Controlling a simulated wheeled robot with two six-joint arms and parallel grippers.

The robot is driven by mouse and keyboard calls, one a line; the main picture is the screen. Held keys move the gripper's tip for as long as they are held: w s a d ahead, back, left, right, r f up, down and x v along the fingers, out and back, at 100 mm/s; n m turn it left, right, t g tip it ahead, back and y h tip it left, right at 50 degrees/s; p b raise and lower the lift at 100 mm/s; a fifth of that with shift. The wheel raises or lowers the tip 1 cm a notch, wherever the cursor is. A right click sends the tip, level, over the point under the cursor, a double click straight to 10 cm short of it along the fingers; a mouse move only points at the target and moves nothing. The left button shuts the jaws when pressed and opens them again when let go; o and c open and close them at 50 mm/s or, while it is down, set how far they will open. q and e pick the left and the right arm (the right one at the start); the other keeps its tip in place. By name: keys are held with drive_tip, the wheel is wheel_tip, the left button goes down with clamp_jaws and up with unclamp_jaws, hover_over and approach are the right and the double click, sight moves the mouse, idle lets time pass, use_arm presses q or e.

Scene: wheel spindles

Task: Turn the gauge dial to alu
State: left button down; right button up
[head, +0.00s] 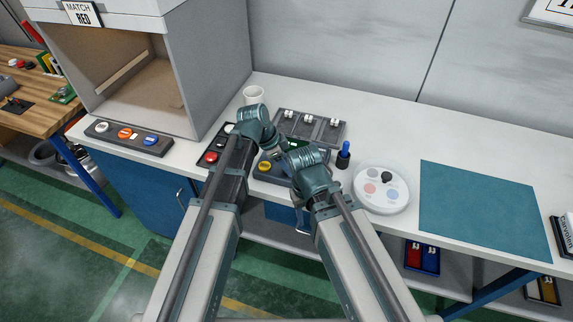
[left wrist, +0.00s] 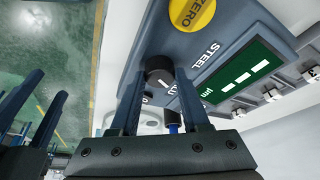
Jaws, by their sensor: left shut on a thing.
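The gauge (left wrist: 225,45) is a dark blue-grey box with a yellow ZERO button and a green display (left wrist: 238,72) showing white dashes. Its dial (left wrist: 158,66) is a black knob with a short white line. The label STEEL stands beside it, and a label partly hidden by a finger seems to end in LU. My left gripper (left wrist: 160,78) has one finger on each side of the dial and is shut on it. In the head view, my arms hide the dial, and the yellow button (head: 264,166) shows between them. My right gripper (left wrist: 35,108) has a gap between its fingers, apart from the gauge.
A three-part grey tray (head: 310,128) stands behind the gauge. A blue-topped black item (head: 344,155) and a round white plate with coloured discs (head: 381,188) are to the right. A button panel (head: 212,157) is to the left, with a white cup (head: 253,95) behind. A teal mat (head: 485,208) lies bare.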

idle(0.4)
use_arm(q)
drive_tip(key=shift+c, duration=1.9)
unclamp_jaws()
drive_tip(key=p+v, duration=1.2)
drive_tip(key=v, duration=0.1)
drive_tip(key=shift+a+r+p, duration=0.15)
drive_tip(key=shift+r+p, duration=0.2)
drive_tip(key=shift+p, duration=0.05)
